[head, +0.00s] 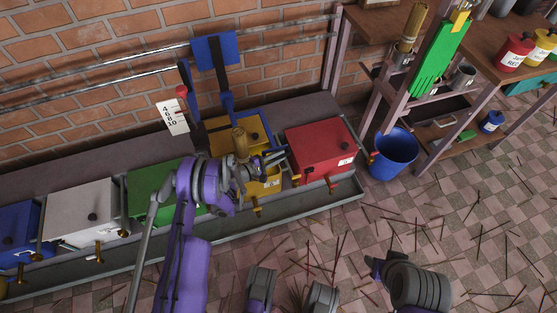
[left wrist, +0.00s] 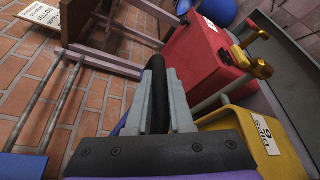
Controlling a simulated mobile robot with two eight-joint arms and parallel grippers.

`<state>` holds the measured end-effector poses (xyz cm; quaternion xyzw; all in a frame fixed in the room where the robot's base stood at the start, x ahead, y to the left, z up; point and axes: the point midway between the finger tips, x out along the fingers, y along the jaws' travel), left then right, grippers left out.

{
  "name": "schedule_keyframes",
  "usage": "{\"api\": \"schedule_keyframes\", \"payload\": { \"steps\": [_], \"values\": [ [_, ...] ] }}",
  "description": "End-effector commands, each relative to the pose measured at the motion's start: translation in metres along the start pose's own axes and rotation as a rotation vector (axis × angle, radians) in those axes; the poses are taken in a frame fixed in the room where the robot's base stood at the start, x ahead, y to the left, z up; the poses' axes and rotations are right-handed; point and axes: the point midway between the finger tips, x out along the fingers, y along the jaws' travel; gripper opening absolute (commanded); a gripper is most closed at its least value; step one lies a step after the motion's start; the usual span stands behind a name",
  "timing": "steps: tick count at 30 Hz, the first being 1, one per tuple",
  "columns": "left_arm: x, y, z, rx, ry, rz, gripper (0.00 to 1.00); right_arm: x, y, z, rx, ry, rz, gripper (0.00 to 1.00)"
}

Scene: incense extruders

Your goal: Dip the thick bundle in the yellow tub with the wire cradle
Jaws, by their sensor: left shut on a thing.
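The yellow tub (head: 265,187) stands in the row between the green and red tubs, partly behind my left arm. It also shows in the left wrist view (left wrist: 245,115). A tan thick bundle (head: 241,143) stands upright at the tub, just behind my left gripper; whether it touches the tub is hidden. My left gripper (head: 273,162) is over the tub's front right, near the red tub. In the left wrist view its fingers are shut on a dark curved bar (left wrist: 155,72); what the bar belongs to is unclear. No wire cradle can be made out. Part of my right arm shows at lower right.
The red tub (head: 320,150) is close on the right, the green tub (head: 150,185) on the left. A blue panel (head: 214,50) rises behind. A blue bucket (head: 393,153) stands right of the trough (head: 345,190). Loose sticks litter the floor.

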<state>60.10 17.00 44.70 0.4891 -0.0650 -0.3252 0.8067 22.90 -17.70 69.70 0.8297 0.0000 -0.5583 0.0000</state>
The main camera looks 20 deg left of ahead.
Motion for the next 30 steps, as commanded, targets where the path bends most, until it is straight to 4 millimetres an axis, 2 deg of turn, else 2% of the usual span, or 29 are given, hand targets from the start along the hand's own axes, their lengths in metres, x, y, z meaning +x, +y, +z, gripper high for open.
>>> {"api": "schedule_keyframes", "payload": {
  "steps": [1, 15, 21, 30],
  "values": [
    [-0.003, 0.013, 0.006, -0.001, 0.002, 0.004, 0.0, -0.007, 0.0, -0.002, 0.0, 0.002, 0.0, 0.49],
    [-0.021, 0.082, 0.048, -0.002, 0.002, 0.004, 0.0, -0.038, 0.0, -0.011, 0.0, 0.013, 0.0, 0.49],
    [-0.025, 0.095, 0.057, -0.002, 0.003, 0.004, 0.0, -0.043, 0.0, -0.013, 0.0, 0.015, 0.0, 0.49],
    [-0.025, 0.095, 0.057, -0.001, 0.003, 0.003, 0.0, -0.043, 0.0, -0.013, 0.0, 0.015, 0.0, 0.49]
  ]
}}
